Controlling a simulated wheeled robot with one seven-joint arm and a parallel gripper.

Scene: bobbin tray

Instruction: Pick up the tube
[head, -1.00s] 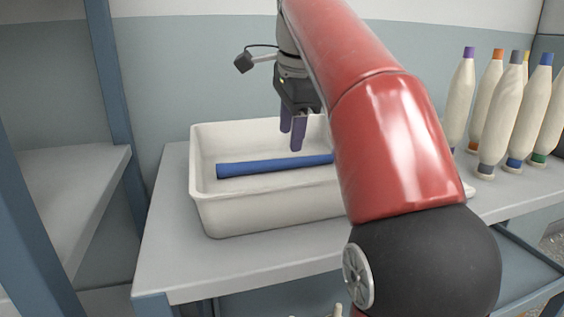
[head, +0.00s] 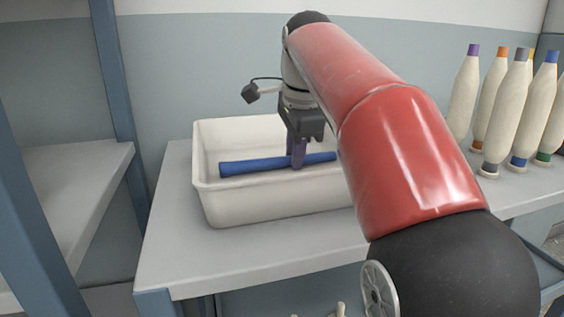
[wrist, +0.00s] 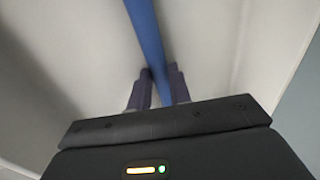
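The tube is a long blue rod (head: 250,166) lying in the white tray (head: 270,203), running left to right in the head view. My gripper (head: 297,164) points down into the tray, its purple fingers at the tube, right of the middle of its visible length. In the wrist view the tube (wrist: 146,35) runs between the two fingers (wrist: 158,88), one on each side. Little or no gap shows between fingers and tube; I cannot tell whether they press on it. My arm hides part of the tray's right side.
The tray stands on a grey table (head: 240,262). Several cream bobbins (head: 506,110) with coloured tips stand at the right. A blue post (head: 118,90) and a grey shelf (head: 70,195) are at the left. The table left of the tray is clear.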

